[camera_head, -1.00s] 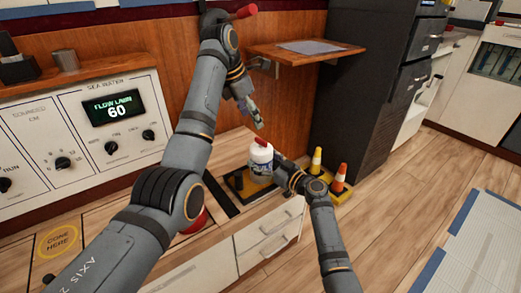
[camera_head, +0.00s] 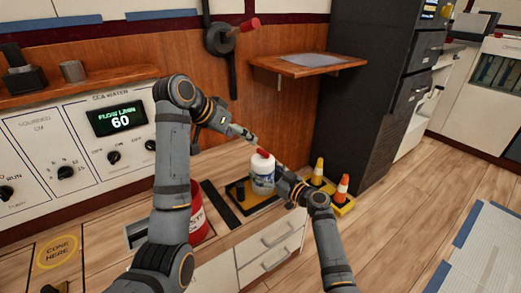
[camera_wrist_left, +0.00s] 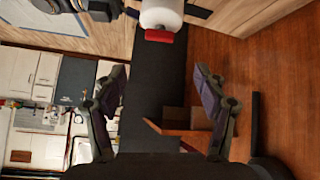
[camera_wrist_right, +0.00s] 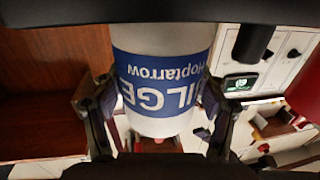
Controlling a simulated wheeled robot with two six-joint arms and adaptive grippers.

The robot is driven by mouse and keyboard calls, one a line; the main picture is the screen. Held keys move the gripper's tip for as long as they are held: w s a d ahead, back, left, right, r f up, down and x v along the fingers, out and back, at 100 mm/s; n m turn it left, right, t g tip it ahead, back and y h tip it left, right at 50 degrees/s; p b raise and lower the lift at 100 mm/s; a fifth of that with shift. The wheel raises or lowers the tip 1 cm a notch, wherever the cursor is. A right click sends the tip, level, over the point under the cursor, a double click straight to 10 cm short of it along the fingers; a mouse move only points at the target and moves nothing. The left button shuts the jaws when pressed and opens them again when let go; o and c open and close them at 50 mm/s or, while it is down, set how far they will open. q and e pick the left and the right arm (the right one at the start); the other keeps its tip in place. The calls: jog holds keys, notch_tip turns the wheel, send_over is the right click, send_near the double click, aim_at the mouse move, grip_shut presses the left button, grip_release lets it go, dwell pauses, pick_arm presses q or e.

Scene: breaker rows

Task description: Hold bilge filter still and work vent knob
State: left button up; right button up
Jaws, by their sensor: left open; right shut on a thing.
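The bilge filter (camera_head: 262,175) is a white canister with a blue label, upright on a black and yellow base on the counter. Its label (camera_wrist_right: 165,85) fills the middle of the right wrist view. A red vent knob (camera_head: 262,153) sits on its top; it also shows in the left wrist view (camera_wrist_left: 159,36). My right gripper (camera_head: 277,182) is shut on the filter, one finger on each side. My left gripper (camera_head: 250,138) is open and empty, just above and left of the knob, apart from it.
A red canister (camera_head: 198,222) stands left of the filter, partly behind my left arm. A wall shelf (camera_head: 308,65) is above. Orange and yellow cones (camera_head: 341,187) stand right of the filter by a dark cabinet (camera_head: 370,100). A control panel (camera_head: 80,140) is at left.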

aim_at(263, 151)
pick_arm(q)
jog(key=shift+m, duration=0.9)
jog(key=x, duration=1.1)
jog(key=shift+w+d+f, duration=0.1)
jog(key=shift+d+f, duration=0.1)
jog(key=shift+f, duration=0.1)
jog(key=shift+c, duration=0.3)
jog(key=c, duration=1.1)
jog(key=shift+d, duration=0.1)
jog(key=shift+n+t+y, duration=0.3)
jog(key=shift+n+t, duration=0.1)
jog(key=shift+n, duration=0.3)
